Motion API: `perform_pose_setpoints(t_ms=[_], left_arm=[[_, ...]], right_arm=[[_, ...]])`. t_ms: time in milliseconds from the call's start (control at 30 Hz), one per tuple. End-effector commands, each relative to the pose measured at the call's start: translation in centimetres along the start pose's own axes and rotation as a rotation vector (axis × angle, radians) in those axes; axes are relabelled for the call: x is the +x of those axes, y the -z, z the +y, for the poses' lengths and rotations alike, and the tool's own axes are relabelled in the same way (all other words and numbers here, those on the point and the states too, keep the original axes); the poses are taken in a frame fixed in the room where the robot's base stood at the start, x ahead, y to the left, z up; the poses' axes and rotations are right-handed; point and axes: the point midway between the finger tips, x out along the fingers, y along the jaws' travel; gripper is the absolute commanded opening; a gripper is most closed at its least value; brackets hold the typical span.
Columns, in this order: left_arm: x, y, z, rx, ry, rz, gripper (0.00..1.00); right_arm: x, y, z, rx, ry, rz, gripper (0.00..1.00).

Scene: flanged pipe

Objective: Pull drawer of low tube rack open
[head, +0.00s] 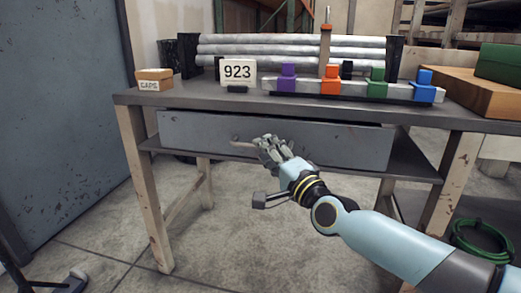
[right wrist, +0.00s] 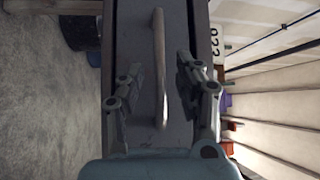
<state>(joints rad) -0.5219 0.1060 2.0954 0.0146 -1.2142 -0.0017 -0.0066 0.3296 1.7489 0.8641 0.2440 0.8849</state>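The low tube rack is a grey-topped bench (head: 185,100) with a wide grey drawer (head: 350,147) under its top. The drawer front looks nearly flush with the bench; I cannot tell if it is slightly out. Its pale bar handle (head: 242,145) shows left of my right gripper (head: 267,144). In the right wrist view the handle (right wrist: 159,45) runs between the two spread fingers of the gripper (right wrist: 159,68), with a gap on each side. The right gripper is open and holds nothing. My left gripper is in neither view.
On the bench stand silver tubes (head: 290,51), a 923 sign (head: 238,72), a caps box (head: 154,79) and a row of coloured clamps (head: 331,80). A green hose coil (head: 482,240) lies at lower right. The floor in front (head: 230,235) is clear.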

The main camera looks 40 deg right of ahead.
Motion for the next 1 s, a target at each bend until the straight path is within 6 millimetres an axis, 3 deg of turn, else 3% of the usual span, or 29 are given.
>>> perform_pose_setpoints(t_ms=[200,500,800,1000], left_arm=[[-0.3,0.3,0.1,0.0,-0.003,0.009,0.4],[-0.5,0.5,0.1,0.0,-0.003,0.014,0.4],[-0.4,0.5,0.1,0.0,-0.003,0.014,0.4],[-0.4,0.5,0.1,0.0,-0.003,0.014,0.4]], right_arm=[[2.4,0.0,0.1,-0.001,0.0,0.0,0.34],[2.7,0.0,0.0,-0.001,-0.001,0.0,0.34],[2.7,0.0,0.1,-0.002,-0.001,0.0,0.0],[2.6,0.0,0.1,-0.002,-0.003,-0.001,0.0]])
